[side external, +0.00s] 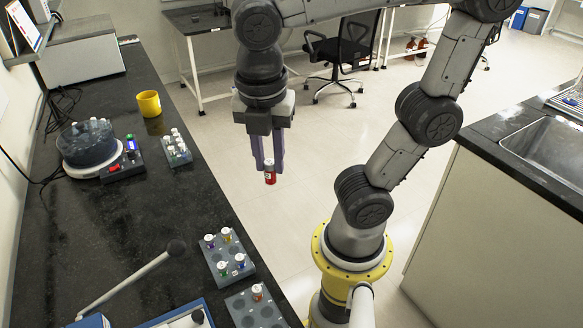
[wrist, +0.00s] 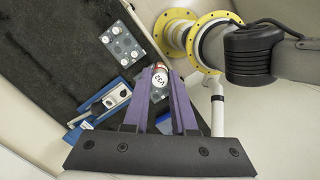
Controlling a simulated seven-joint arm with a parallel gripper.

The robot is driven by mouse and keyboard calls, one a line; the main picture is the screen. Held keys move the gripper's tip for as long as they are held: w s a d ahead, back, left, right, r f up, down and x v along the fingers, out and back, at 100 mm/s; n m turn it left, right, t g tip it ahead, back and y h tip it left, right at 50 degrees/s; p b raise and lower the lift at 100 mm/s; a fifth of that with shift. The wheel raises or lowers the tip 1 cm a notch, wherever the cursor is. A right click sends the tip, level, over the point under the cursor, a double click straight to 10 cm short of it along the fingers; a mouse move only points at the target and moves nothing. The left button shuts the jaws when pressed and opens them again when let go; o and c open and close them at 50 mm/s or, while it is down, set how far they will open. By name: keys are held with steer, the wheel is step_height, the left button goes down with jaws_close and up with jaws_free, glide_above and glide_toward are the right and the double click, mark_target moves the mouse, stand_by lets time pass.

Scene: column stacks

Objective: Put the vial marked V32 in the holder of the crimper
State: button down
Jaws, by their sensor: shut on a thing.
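My gripper (side external: 268,158) is shut on a red vial (side external: 270,176) with a pale cap and holds it upright in the air, right of the dark bench and over the floor. In the wrist view the vial's white cap (wrist: 159,80) reads V32, between the purple fingers. The crimper, a blue device (wrist: 100,103) with a pale plate, lies left of the fingers in the wrist view. In the side view only part of its blue body (side external: 180,316) shows at the bottom edge, with a long grey lever (side external: 125,280) ending in a black knob. Its holder cannot be made out clearly.
Another rack (side external: 174,148), a round device (side external: 88,145) and a yellow cup (side external: 149,103) stand farther back. The middle of the bench is clear.

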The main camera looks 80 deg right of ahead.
steer(key=w+a+f+n, duration=0.1)
steer(key=w+a+n, duration=0.2)
steer(key=w+a, duration=0.65)
steer(key=w+a+n, duration=0.2)
steer(key=w+a, duration=0.4)
steer(key=a, duration=0.7)
steer(key=shift+t, duration=0.4)
steer(key=shift+a+f, duration=0.2)
steer(key=shift+f, duration=10.15)
steer(key=shift+f, duration=1.05)
steer(key=shift+c, duration=1.6)
jaws_free()
steer(key=shift+r, duration=0.1)
